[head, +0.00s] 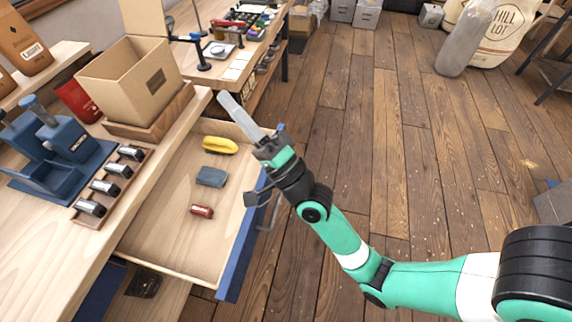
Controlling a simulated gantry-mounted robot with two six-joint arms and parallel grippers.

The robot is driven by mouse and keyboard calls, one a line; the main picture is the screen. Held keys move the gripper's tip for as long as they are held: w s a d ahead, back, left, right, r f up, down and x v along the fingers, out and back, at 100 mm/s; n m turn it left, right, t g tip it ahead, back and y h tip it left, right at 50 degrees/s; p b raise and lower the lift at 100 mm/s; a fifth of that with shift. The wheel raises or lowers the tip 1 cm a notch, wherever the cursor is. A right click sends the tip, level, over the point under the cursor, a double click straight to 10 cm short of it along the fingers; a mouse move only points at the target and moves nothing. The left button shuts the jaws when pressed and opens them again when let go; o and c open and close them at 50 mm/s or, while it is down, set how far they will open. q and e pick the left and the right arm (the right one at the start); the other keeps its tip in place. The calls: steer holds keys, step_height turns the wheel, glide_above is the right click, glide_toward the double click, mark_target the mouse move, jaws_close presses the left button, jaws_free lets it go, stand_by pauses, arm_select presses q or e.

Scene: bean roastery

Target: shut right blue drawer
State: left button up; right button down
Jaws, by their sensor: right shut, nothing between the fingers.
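The blue drawer (237,262) is pulled out from under the wooden workbench, its blue front facing right over the floor. Its pale wooden inside shows a yellow object (220,145), a blue-grey folded cloth (211,176) and a small red can (202,211). My right gripper (228,103) is shut and empty, its long pale fingers together by the drawer's far end, pointing up and left. My right wrist covers part of the blue front; I cannot tell whether it touches. My left gripper is out of view.
On the bench, a cardboard box (124,82) sits in a wooden tray, near a blue machine (68,135) and a rack of several portafilter-like tools (113,171). A second table (190,22) stands behind.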

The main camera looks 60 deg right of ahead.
steer(key=s+d+f+m+g+h, duration=0.25)
steer(key=s+f, duration=0.25)
steer(key=f, duration=0.6)
steer(key=s+d+f+m+g+h+b, duration=0.15)
steer(key=s+d+f+g, duration=0.3)
steer(key=f, duration=0.55)
steer(key=s+d+f+m+g+h, duration=0.25)
steer(key=s+f, duration=0.35)
steer(key=f, duration=0.5)
steer(key=a+p+x, duration=0.1)
steer(key=p+x, duration=0.1)
steer(key=x, duration=0.4)
steer(key=w+a+f+p+x, duration=0.1)
steer(key=p+x, duration=0.2)
steer(key=x, duration=0.4)
steer(key=shift+w+a+m+g+y, duration=0.25)
steer(key=shift+w+m+g+y, duration=0.1)
steer(key=shift+y, duration=0.1)
